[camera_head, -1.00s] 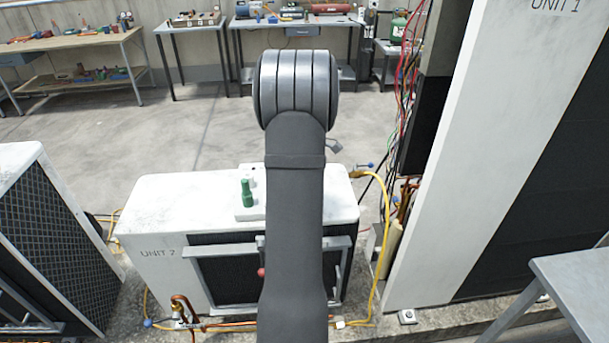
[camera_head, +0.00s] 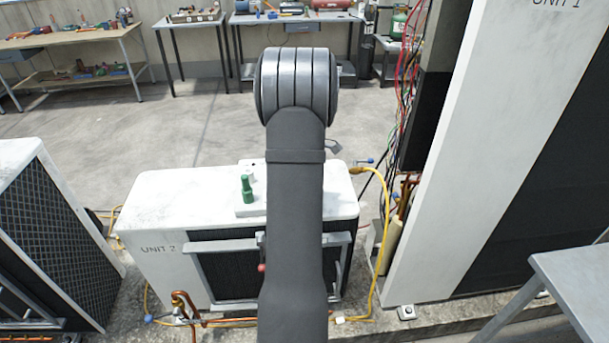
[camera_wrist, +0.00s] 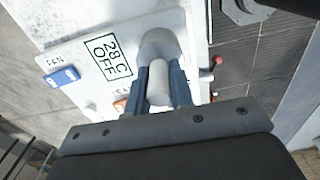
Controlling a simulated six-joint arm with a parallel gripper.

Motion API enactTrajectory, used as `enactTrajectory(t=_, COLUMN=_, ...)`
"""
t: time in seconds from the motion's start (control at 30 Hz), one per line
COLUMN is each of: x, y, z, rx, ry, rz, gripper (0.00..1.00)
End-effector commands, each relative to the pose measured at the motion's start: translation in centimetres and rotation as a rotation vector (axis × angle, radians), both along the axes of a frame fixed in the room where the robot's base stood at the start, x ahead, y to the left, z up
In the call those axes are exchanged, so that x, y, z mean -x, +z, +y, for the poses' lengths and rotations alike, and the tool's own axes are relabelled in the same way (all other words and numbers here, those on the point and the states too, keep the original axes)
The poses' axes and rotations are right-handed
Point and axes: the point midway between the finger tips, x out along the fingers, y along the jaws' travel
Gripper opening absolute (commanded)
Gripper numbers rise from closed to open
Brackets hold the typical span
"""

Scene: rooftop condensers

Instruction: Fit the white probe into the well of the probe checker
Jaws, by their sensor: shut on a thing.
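In the wrist view my gripper (camera_wrist: 159,72) has its two blue-grey fingers closed on the white probe (camera_wrist: 158,88). A pale rounded piece (camera_wrist: 161,44) shows just beyond the fingertips; I cannot tell if it is the probe's head or part of the checker. Behind it is a white panel with a display (camera_wrist: 106,58) reading "28C OFF", which looks like the probe checker. The well cannot be made out, nor whether the probe touches it. In the head view my arm hides the gripper and the probe.
A blue switch (camera_wrist: 62,77) marked FAN and a partly covered orange switch (camera_wrist: 120,103) sit on the panel. In the head view a green peg-like piece (camera_head: 247,189) stands on a white block on the Unit 2 condenser (camera_head: 150,220). A yellow hose (camera_head: 381,240) hangs at its right.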

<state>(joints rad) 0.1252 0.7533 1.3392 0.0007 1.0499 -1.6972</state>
Motion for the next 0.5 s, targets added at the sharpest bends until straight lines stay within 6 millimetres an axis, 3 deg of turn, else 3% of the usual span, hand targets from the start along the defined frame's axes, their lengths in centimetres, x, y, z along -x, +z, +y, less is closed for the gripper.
enactTrajectory(t=0.43, x=-0.01, y=-0.70, z=0.00, rx=0.000, ry=0.000, rz=-0.001, gripper=0.00)
enactTrajectory(t=0.47, x=-0.02, y=-0.67, z=0.00, rx=0.000, ry=0.000, rz=-0.001, gripper=0.27)
enactTrajectory(t=0.5, x=-0.02, y=-0.67, z=0.00, rx=0.000, ry=0.000, rz=-0.001, gripper=0.35)
